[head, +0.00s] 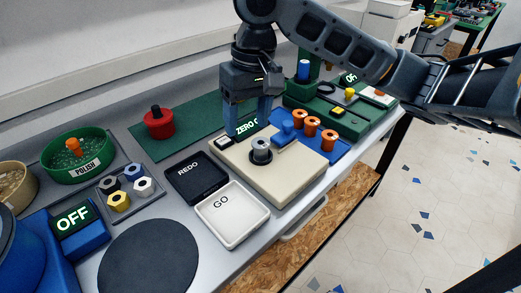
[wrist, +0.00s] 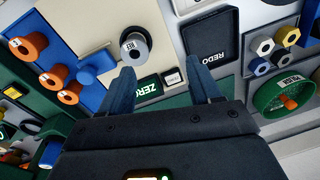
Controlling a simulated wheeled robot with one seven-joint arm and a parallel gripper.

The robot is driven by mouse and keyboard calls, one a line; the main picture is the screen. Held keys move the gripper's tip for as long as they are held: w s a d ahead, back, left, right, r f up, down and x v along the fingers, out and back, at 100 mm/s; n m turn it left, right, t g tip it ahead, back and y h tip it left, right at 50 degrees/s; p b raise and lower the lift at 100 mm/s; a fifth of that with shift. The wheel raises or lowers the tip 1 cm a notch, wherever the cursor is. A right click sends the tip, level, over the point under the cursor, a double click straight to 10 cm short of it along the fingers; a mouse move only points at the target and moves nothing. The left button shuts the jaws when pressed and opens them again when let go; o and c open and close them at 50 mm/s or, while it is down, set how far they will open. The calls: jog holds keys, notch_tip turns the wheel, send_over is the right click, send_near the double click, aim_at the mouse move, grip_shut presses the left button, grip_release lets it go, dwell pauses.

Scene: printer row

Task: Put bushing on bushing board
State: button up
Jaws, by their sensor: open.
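A grey bushing with a dark band (head: 261,150) stands upright on the beige gauge block (head: 290,172), beside a blue slide (head: 287,132). It also shows in the wrist view, with a small label on its end (wrist: 134,46). Orange bushings (head: 312,127) stand in a row on the blue bushing board (head: 343,147), behind and right of the beige block; they show at the left of the wrist view (wrist: 60,72). My gripper (head: 246,122) is open and empty, pointing down above the block's rear left side, apart from the grey bushing. Its fingers frame the wrist view (wrist: 158,66).
A black REDO tray (head: 196,190) and white GO tray (head: 232,230) lie left of the block. Further left are hex pieces (head: 119,201), a green POLISH bowl (head: 78,178) and a dark round pad (head: 148,262). A red knobbed pot (head: 159,124) stands on a green mat.

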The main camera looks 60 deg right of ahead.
aim_at(261, 143)
jog(key=shift+s+d+f+g+h, duration=0.2)
jog(key=shift+s+d+g+h, duration=0.25)
jog(key=shift+s+d, duration=0.65)
jog(key=shift+d+f, duration=0.2)
jog(key=shift+f, duration=0.6)
jog(key=shift+w+a+f, duration=0.1)
jog(key=shift+w+f, duration=0.05)
jog(key=shift+f, duration=1.35)
jog(key=shift+w+f, duration=0.1)
jog(key=shift+f, duration=1.35)
jog(key=c, duration=1.1)
jog(key=shift+r, duration=0.1)
